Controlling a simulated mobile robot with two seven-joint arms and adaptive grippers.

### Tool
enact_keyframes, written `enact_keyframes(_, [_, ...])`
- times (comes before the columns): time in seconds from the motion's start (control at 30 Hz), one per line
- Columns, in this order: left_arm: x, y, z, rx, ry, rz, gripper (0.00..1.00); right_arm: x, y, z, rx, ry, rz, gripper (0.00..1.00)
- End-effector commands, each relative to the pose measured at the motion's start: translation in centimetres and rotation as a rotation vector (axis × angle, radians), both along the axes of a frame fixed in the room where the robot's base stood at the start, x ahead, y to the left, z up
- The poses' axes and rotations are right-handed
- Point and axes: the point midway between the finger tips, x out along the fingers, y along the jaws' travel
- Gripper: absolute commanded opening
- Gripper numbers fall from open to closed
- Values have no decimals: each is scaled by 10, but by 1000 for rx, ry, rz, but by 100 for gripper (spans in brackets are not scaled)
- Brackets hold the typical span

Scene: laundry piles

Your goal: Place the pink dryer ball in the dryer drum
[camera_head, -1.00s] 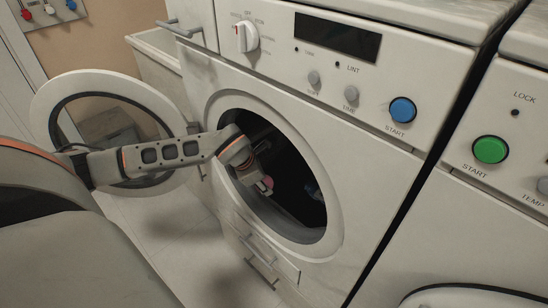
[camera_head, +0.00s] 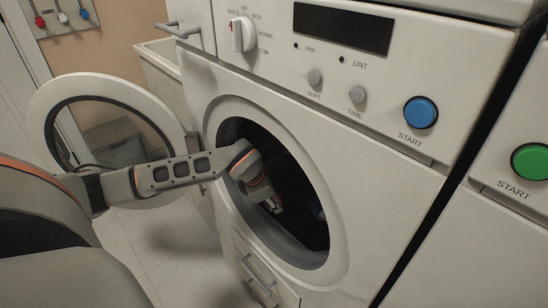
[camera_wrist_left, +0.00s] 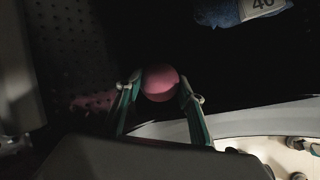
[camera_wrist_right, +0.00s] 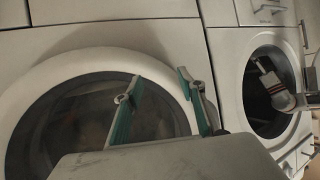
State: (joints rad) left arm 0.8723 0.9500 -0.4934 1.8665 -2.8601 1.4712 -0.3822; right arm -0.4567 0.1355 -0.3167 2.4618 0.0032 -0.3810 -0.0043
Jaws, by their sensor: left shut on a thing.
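The pink dryer ball (camera_wrist_left: 160,82) is between the fingers of my left gripper (camera_wrist_left: 160,92) in the left wrist view. The left gripper (camera_head: 274,203) reaches through the open round door of the dryer (camera_head: 335,215) and is shut on the ball, inside the dark drum (camera_head: 300,190). In the head view the ball is mostly hidden. My right gripper (camera_wrist_right: 155,88) is open and empty, in front of a closed round door (camera_wrist_right: 90,110) of another machine.
The dryer's door (camera_head: 50,110) hangs open to the left, beside my left arm. A blue cloth item with a white label (camera_wrist_left: 232,10) lies deeper in the drum. The drum opening's rim (camera_wrist_left: 250,120) is close to the left gripper.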

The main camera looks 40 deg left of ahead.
Motion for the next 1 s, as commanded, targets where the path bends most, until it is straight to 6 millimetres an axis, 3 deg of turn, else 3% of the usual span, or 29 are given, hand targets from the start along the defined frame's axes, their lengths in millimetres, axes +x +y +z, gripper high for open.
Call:
enact_keyframes(0.07, [0,0,-2,0,1,0,15,-1,0,-1,-1,2,0,40])
enact_keyframes(0.1, [0,0,-2,0,0,1,43,0,0,-1,-1,2,0,40])
enact_keyframes(0.17, [0,0,-2,0,0,1,55,0,0,-1,-1,2,0,40])
enact_keyframes(0.53, [1,0,2,0,-2,0,55,-1,0,-1,-3,2,1,40])
enact_keyframes(0.77, [-10,0,37,2,-13,-2,55,4,-5,9,-29,-19,6,40])
enact_keyframes(1.0, [-27,-1,65,1,-9,-1,55,-9,-18,-11,-90,25,16,40])
